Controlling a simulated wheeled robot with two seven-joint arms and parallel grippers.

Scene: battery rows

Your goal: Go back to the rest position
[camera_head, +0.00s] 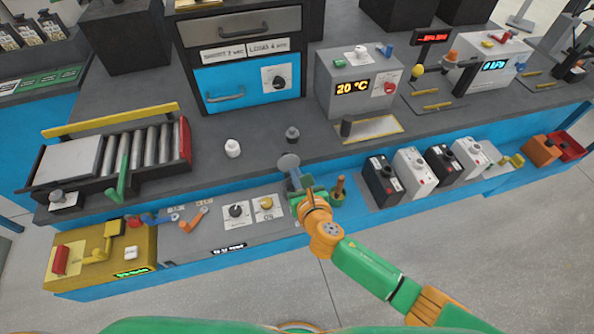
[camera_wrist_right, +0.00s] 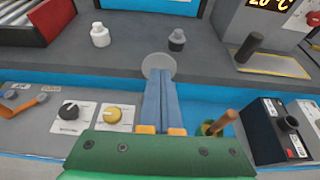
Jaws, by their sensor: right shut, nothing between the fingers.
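My right gripper (camera_head: 293,175) reaches in from the lower right over the front edge of the bench. In the right wrist view its two blue-grey fingers (camera_wrist_right: 160,97) lie together, shut, with nothing between them. A round grey disc (camera_wrist_right: 158,66) shows just past the fingertips; I cannot tell whether they touch it. My left gripper and arm are not in the head view.
A small wooden-handled tool (camera_head: 339,189) stands close right of my gripper. Black and white battery-like boxes (camera_head: 415,170) line the lower shelf further right. A grey knob panel (camera_head: 240,215) lies to the left. White (camera_head: 232,149) and dark (camera_head: 292,134) small pieces stand behind. The floor in front is clear.

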